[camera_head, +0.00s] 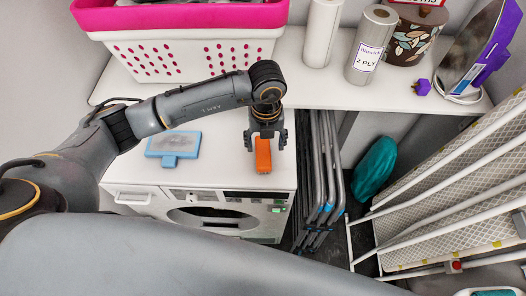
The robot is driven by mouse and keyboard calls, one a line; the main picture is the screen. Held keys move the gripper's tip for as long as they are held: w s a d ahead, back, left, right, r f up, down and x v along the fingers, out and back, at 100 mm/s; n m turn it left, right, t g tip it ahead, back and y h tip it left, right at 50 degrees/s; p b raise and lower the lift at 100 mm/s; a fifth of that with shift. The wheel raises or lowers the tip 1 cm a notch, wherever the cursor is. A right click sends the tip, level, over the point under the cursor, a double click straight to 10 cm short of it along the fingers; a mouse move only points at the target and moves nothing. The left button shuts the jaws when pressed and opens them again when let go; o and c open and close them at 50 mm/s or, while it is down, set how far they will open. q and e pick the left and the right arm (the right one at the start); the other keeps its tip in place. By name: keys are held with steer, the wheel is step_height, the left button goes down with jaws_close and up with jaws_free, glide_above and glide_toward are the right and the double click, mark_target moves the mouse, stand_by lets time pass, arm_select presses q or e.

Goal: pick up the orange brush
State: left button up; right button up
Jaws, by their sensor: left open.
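The orange brush (263,156) lies on the white top of the dryer (225,160), near its right edge. My left gripper (267,140) points down directly over the brush, with its fingers around or just above the brush's far end. The gripper is open. I cannot tell whether the fingers touch the brush, and the brush's far end is hidden by the gripper. My right gripper does not show.
A blue brush-like tool (173,146) lies left on the dryer top. The shelf (400,97) above holds a pink-and-white basket (190,55), paper rolls (370,45) and a patterned pot (415,35). Folded racks (322,170) and an ironing board (450,170) stand right.

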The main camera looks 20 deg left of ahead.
mark_target(263, 151)
arm_select(q)
steer(key=f+p, duration=0.1)
steer(key=f, duration=0.1)
steer(key=f+p, duration=0.1)
steer(key=f, duration=0.1)
steer(key=shift+a, duration=0.4)
steer(key=shift+f, duration=0.7)
steer(key=shift+w, duration=0.1)
steer(key=c, duration=1.3)
